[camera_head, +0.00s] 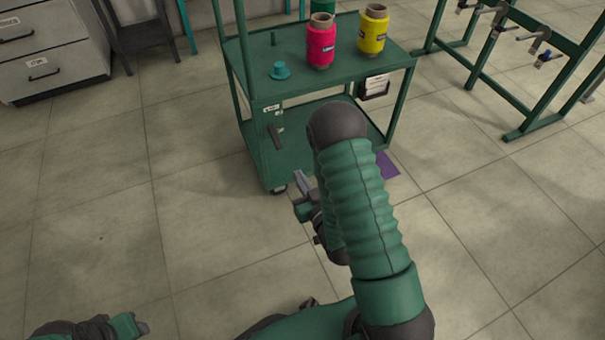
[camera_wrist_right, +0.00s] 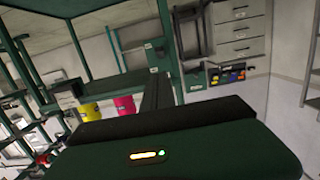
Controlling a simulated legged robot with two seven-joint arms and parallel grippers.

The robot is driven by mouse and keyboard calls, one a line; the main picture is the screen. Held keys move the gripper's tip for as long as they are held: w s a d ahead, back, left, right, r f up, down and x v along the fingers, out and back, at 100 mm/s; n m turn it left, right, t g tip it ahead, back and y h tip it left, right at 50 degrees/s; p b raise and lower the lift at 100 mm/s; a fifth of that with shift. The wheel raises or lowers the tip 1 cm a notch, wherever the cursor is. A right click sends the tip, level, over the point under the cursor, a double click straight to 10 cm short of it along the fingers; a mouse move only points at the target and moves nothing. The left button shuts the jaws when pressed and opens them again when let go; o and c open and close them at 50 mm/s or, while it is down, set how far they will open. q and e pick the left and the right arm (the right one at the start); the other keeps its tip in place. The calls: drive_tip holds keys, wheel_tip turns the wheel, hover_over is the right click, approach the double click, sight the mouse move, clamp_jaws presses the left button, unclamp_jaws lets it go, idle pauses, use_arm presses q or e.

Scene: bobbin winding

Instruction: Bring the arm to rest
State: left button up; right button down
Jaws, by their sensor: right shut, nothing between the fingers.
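My right arm (camera_head: 365,215) comes up from the bottom of the head view, with its dark elbow in front of the green cart. My right gripper (camera_head: 303,194) hangs below and left of the elbow, above the floor, shut and empty. It is partly hidden by the arm. In the right wrist view its green housing (camera_wrist_right: 180,150) fills the bottom. My left gripper (camera_head: 128,324) shows only in part at the bottom left edge; its jaw state cannot be made out.
A drawer cabinet (camera_head: 50,50) stands at the far left, a green rack (camera_head: 490,60) at the right. The floor at left is clear.

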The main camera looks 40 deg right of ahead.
use_arm(q)
drive_tip(key=shift+w+p+v, duration=0.25)
drive_tip(key=shift+p+v, duration=0.15)
drive_tip(key=shift+v, duration=0.7)
use_arm(e)
drive_tip(key=shift+s+a+r, duration=0.1)
drive_tip(key=shift+s+r, duration=0.2)
drive_tip(key=shift+s, duration=0.45)
